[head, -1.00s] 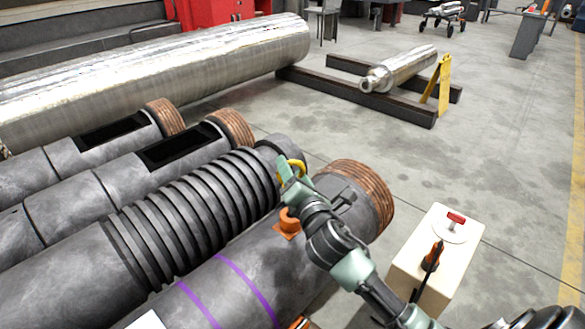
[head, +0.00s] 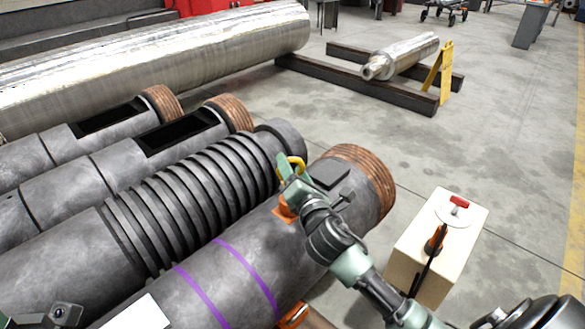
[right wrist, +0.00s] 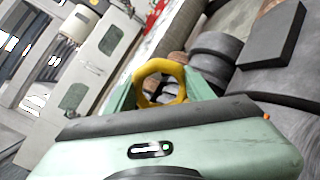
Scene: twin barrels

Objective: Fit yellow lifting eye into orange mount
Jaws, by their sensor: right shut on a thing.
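The yellow lifting eye (head: 299,161) is a ring held at the tip of my right gripper (head: 288,172), above the front dark barrel. In the right wrist view the yellow eye (right wrist: 160,67) stands between the two green fingers, its hole facing the camera. The orange mount (head: 283,209) sits on top of the front barrel, below the gripper in the picture and partly hidden by my right arm. The eye is apart from the mount. A dark and green part of my left arm shows at the lower left corner; its jaws cannot be made out.
A cream box (head: 415,262) with a red-handled item (head: 459,202) stands right. Open floor lies behind.

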